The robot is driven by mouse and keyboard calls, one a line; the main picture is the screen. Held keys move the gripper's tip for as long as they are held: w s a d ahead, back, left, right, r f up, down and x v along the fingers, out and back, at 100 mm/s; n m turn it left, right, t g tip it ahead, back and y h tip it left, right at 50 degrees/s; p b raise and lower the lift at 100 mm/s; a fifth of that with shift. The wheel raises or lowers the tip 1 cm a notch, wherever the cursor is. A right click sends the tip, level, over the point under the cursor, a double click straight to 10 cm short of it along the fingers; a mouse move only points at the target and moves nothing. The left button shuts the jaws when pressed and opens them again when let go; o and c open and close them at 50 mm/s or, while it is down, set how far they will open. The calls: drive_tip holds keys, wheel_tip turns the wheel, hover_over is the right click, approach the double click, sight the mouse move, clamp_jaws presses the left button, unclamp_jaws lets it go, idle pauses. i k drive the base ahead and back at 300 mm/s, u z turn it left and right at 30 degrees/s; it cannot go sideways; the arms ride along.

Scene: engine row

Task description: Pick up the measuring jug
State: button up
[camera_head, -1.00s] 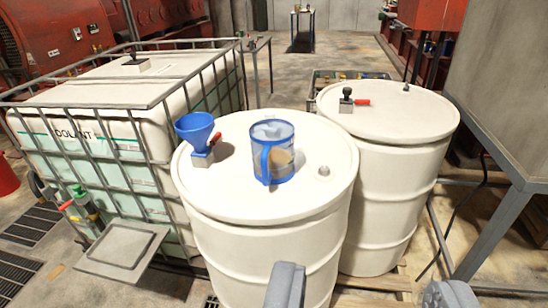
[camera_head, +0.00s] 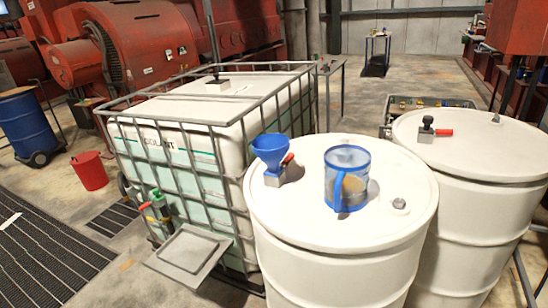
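The measuring jug (camera_head: 347,178) is see-through with a blue rim, base and handle. It stands upright on the lid of the nearer white drum (camera_head: 290,222), right of the picture's middle. Its blue handle faces the camera, and a tan patch shows in or through its lower part. My gripper is out of view, so its opening and anything in it cannot be seen. Nothing is seen touching the jug.
A blue funnel (camera_head: 270,150) on a small valve with a red lever stands left of the jug. A second white drum (camera_head: 475,150) with a valve is close right. A caged coolant tank (camera_head: 180,140) stands left. A red bucket (camera_head: 90,171) is on the floor.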

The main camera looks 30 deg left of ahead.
sight(344, 183)
drive_tip(key=z, duration=0.2)
drive_tip(key=k, duration=0.35)
drive_tip(key=u, duration=0.85)
drive_tip(key=i, duration=1.5)
drive_tip(key=z, duration=0.1)
